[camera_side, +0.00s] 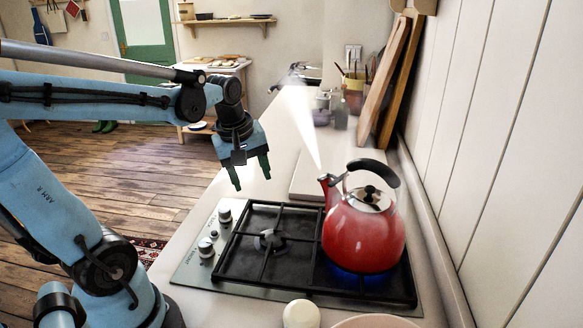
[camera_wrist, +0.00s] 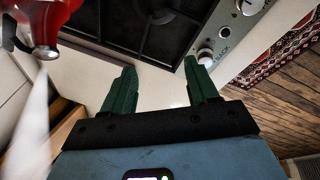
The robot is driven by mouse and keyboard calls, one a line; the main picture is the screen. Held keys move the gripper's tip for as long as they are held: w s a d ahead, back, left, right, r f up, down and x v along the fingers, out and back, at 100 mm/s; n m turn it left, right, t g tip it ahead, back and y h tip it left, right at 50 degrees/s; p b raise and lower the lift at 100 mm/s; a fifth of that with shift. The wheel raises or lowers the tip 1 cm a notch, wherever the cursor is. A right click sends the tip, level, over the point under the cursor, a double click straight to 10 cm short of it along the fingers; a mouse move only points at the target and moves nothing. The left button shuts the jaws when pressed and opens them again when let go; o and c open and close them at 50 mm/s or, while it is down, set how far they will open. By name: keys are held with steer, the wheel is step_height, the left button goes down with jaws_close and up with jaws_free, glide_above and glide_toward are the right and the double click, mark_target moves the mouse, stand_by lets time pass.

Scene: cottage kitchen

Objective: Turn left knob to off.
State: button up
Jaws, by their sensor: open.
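Two metal knobs sit on the hob's front strip. The far knob (camera_side: 224,215), on the left when facing the wall, shows in the wrist view (camera_wrist: 205,57) beside the lettering BACK. The near knob (camera_side: 205,247) is partly cut off at the wrist view's top edge (camera_wrist: 250,6). My gripper (camera_side: 252,183) is open and empty, pointing down above the counter beyond the hob. In the wrist view its green fingers (camera_wrist: 160,72) are apart, with the far knob just past the right fingertip. Nothing touches either knob. A blue flame burns under the red kettle (camera_side: 362,232).
The kettle steams on the right-hand burner; its spout also shows in the wrist view (camera_wrist: 44,52). Black grates (camera_side: 265,262) cover the hob (camera_side: 187,276). A pale board (camera_side: 307,186) lies behind. The panelled wall (camera_side: 490,130) bounds the right. The front burner has no pot.

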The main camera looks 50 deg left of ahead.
mark_target(225, 209)
steer(key=s+a+n+g+h, duration=0.1)
steer(key=s+a+n+g, duration=0.2)
steer(key=a+n, duration=0.8)
steer(key=shift+n, duration=0.4)
steer(key=shift+w+d+f, duration=0.1)
steer(key=shift+d+f, duration=0.05)
steer(key=shift+f, duration=2)
steer(key=shift+d+f, duration=0.15)
steer(key=shift+f, duration=2)
steer(key=shift+w+d+f, duration=0.1)
steer(key=shift+d+f, duration=0.05)
steer(key=shift+f, duration=2)
steer(key=c, duration=1)
steer(key=shift+c, duration=0.2)
